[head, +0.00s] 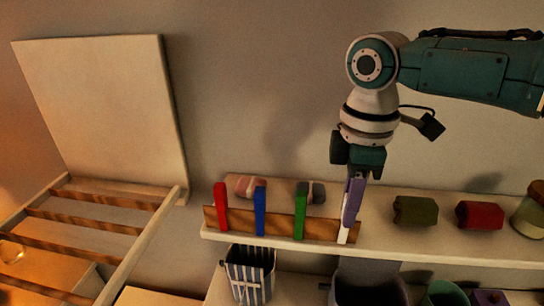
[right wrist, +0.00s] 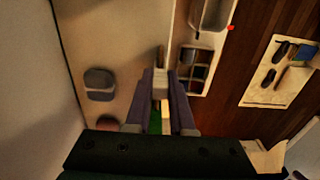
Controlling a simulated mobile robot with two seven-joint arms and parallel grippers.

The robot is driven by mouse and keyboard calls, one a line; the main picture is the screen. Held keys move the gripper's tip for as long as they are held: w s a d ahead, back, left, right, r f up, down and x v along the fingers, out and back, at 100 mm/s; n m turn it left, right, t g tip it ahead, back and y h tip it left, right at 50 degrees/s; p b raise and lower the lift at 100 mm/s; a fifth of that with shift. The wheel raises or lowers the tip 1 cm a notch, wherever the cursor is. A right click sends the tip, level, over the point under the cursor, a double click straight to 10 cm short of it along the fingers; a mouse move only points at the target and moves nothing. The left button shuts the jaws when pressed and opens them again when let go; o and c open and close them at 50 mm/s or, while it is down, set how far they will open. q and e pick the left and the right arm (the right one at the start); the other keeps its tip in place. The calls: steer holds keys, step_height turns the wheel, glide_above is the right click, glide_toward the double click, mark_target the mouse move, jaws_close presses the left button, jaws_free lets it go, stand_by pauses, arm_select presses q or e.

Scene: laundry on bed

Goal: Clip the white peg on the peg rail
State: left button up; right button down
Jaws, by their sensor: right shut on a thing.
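The wooden peg rail (head: 280,228) runs along the front edge of a pale shelf. A red peg (head: 221,206), a blue peg (head: 260,211) and a green peg (head: 300,211) stand upright on it, spaced apart. My right gripper (head: 349,218) points down at the rail's right end, shut on the white peg (head: 343,236). The white peg's lower end shows below the purple fingers and overlaps the rail; I cannot tell whether it is seated around it. In the right wrist view, the white peg (right wrist: 160,84) shows between the fingers. My left gripper is out of view.
Behind the rail lie a pink roll (head: 250,186) and a dark grey roll (head: 317,192). An olive roll (head: 414,211) and a red roll (head: 480,215) lie to the right. A striped bin (head: 249,275) stands below. A slatted wooden rack (head: 90,225) is at left.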

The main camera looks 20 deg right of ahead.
steer(key=c, duration=0.7)
jaws_free()
step_height(320, 180, up, 9)
steer(key=b, duration=0.2)
steer(key=shift+r+b, duration=0.1)
steer(key=shift+b, duration=0.2)
steer(key=shift+r, duration=0.35)
